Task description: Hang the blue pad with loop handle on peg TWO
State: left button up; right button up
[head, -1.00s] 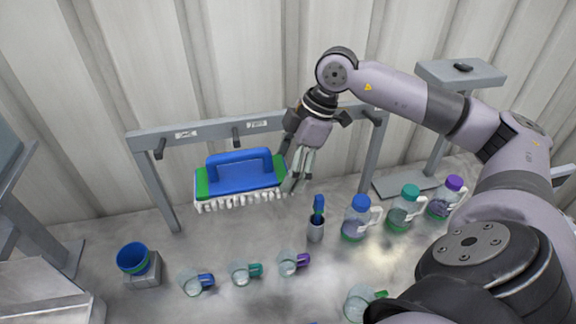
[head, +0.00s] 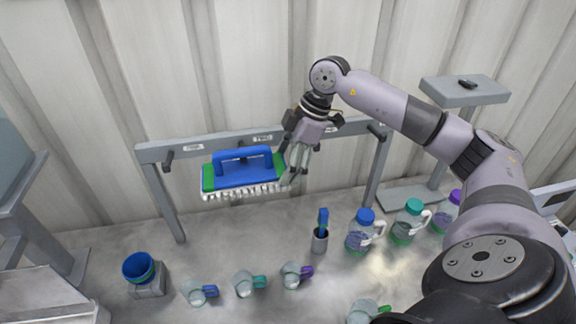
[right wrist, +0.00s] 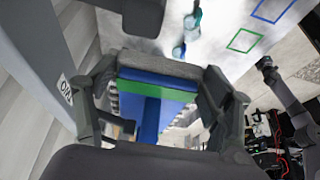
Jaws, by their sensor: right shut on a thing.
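The blue pad (head: 240,176) has a green layer, white bristles beneath and a blue loop handle on top. My right gripper (head: 297,170) is shut on the pad's right end and holds it level, off the floor. The right wrist view shows the fingers on both sides of the pad's blue and green end (right wrist: 158,88). The handle overlaps the lower edge of the rack's grey crossbar (head: 222,142) near its middle. The labels are too small to read. My left gripper is out of view.
A left peg (head: 168,159) is bare. Below stand a blue bowl (head: 138,266) on a block, several small mugs, a cup holding a blue brush (head: 322,222), and jugs such as the blue-lidded one (head: 363,232). A grey stand (head: 465,92) is at right.

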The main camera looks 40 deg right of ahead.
aim_at(283, 155)
jog(key=shift+w+d+f, duration=0.1)
jog(key=shift+w+d, duration=0.25)
jog(key=shift+w, duration=0.4)
jog(key=shift+w+d+f, duration=0.1)
jog(key=shift+w+d, duration=0.2)
jog(key=shift+w, duration=0.4)
jog(key=shift+w+d+r, duration=0.15)
jog(key=shift+w+d, duration=0.05)
jog(key=shift+w, duration=0.05)
